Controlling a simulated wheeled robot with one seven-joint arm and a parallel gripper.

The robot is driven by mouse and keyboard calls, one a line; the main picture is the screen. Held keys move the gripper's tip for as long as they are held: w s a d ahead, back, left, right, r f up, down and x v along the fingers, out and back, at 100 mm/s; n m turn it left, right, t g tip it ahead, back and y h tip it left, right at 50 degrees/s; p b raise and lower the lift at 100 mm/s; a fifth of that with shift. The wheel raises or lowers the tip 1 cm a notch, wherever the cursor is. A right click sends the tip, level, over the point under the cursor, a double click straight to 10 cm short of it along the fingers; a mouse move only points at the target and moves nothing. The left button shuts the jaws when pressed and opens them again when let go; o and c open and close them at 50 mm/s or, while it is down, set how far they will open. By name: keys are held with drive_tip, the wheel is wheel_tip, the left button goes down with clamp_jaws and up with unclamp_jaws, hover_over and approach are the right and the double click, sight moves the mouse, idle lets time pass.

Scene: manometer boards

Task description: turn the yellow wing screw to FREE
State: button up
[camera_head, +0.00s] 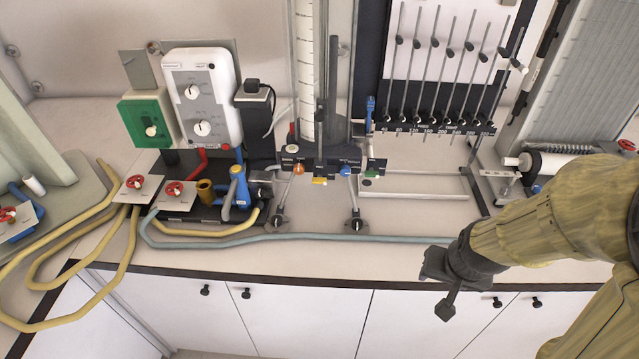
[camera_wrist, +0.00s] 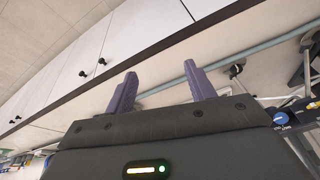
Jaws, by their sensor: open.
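The yellow wing screw (camera_head: 319,181) is a small yellow piece low on the front of the tall glass-tube manometer. My gripper (camera_head: 443,285) is open and empty, in front of the bench edge, right of and nearer than the screw.
A blue-grey hose (camera_head: 300,237) runs along the bench front. Two black feet (camera_head: 355,223) of the manometer stand just behind it. A blue valve and brass fitting (camera_head: 206,190) are to the left. The bench front by the hose is mostly clear.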

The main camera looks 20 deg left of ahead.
drive_tip(key=w+a+f+t+p, duration=0.1)
drive_tip(key=w+a+f+t, duration=0.15)
drive_tip(key=a, duration=0.55)
drive_tip(key=w+a+f+t+p, duration=0.1)
drive_tip(key=w+a+f+t, duration=0.15)
drive_tip(key=a, duration=0.45)
drive_tip(key=s+a+r+n+t+y+p, duration=0.1)
drive_tip(key=s+a+r+t+y, duration=0.1)
drive_tip(key=a+r+t, duration=0.1)
drive_tip(key=s+a+r+n+t+y+p, duration=0.1)
drive_tip(key=s+a+r+n+t+y, duration=0.1)
drive_tip(key=a+t, duration=0.4)
drive_tip(key=shift+s+a+r, duration=0.85)
drive_tip(key=shift+a+r, duration=0.05)
drive_tip(key=shift+a, duration=0.05)
